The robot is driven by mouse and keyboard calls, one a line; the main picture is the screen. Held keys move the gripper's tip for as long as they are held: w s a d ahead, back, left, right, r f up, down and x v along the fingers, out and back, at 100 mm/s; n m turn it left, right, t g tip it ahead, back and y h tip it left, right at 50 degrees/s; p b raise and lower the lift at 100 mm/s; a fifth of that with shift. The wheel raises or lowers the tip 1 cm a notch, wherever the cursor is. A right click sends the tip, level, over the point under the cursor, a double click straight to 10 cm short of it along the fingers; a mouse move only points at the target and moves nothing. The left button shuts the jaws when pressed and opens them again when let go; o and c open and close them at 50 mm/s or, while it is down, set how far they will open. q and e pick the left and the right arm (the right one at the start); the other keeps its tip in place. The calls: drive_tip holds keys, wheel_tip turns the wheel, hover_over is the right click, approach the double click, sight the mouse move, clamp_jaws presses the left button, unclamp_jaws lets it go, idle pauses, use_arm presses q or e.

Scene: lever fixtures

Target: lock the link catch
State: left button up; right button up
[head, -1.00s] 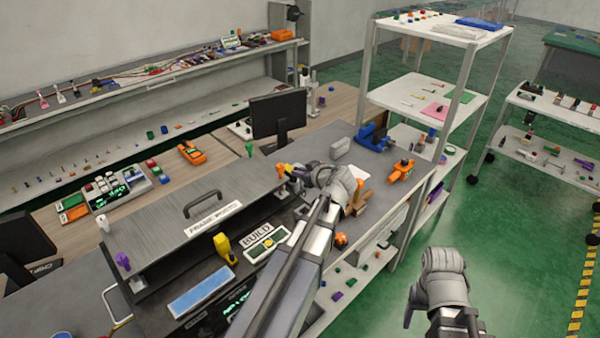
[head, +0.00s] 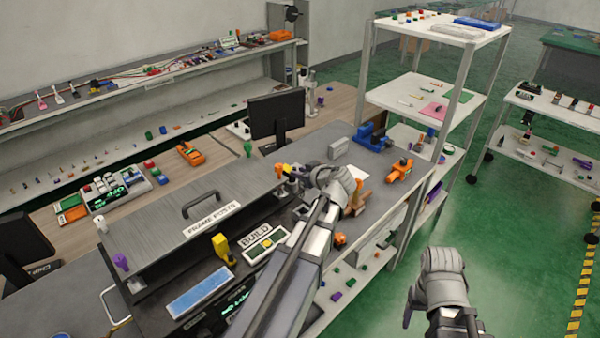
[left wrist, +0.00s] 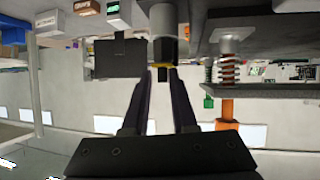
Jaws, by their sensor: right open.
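In the left wrist view the two dark fingers (left wrist: 161,76) point at a grey cylinder. A yellow band with a dark stub (left wrist: 160,68) shows between the fingertips. I cannot tell whether the fingers press on it. My forearm and wrist hide part of the bench there, and I cannot make out the catch's shape. My right gripper (head: 409,308) is open, empty and over the green floor, away from the bench.
An orange fixture (head: 401,170) and a blue fixture (head: 372,135) stand on the bench beyond my left wrist. A yellow lever (head: 223,248) and a BUILD panel (head: 264,243) are nearer.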

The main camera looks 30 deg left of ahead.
use_arm(q)
drive_tip(key=shift+s+f, duration=0.2)
drive_tip(key=shift+s, duration=0.1)
drive_tip(key=p+v, duration=0.4)
drive_tip(key=v, duration=0.3)
drive_tip(key=shift+d+r, duration=0.3)
drive_tip(key=shift+r, duration=0.1)
drive_tip(key=shift+d+f, duration=0.1)
